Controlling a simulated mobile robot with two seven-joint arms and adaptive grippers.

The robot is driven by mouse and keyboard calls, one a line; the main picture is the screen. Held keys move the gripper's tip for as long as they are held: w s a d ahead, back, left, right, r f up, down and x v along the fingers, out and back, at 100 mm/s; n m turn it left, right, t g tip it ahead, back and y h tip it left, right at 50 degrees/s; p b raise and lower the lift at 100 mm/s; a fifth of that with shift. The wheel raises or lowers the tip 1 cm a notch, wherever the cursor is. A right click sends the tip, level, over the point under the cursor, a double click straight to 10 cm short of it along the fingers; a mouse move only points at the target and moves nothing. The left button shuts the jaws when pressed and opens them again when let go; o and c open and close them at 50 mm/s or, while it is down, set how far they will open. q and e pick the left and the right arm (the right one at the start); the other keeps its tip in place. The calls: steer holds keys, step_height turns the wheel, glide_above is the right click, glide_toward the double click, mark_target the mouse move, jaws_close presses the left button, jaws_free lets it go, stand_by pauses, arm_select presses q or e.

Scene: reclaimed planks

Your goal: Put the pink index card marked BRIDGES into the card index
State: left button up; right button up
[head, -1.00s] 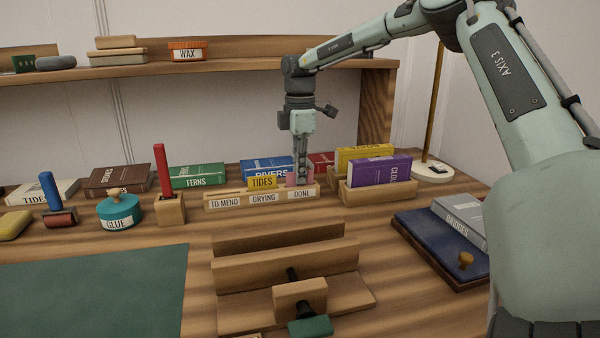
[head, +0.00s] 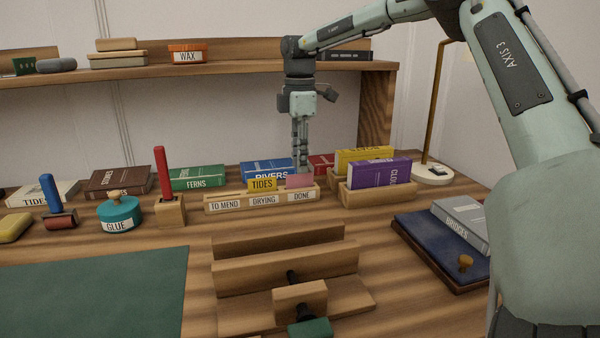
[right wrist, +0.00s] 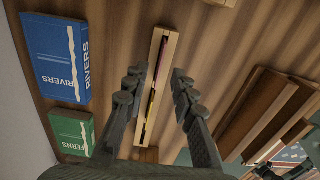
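The pink card (head: 299,181) stands in the wooden card index (head: 222,205), at its right end behind the DONE label. Its marking cannot be read. A yellow TIDES card (head: 262,184) stands left of it in the same index. My right gripper (head: 302,168) is just above the pink card, apart from it. In the right wrist view its fingers (right wrist: 156,84) are spread and empty, one on each side of the slim index (right wrist: 170,42). The pink card (right wrist: 163,58) shows there as a thin edge in the slot. My left gripper is not in view.
Behind the index lie the blue RIVERS book (head: 262,168) and a red book (head: 321,162). A wooden holder (head: 378,195) with yellow and purple books stands close on the right. A wooden press (head: 285,265) is in front. Above the gripper is free room below the shelf (head: 200,75).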

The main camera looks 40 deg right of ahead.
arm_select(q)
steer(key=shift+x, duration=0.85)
arm_select(e)
step_height(320, 180, up, 8)
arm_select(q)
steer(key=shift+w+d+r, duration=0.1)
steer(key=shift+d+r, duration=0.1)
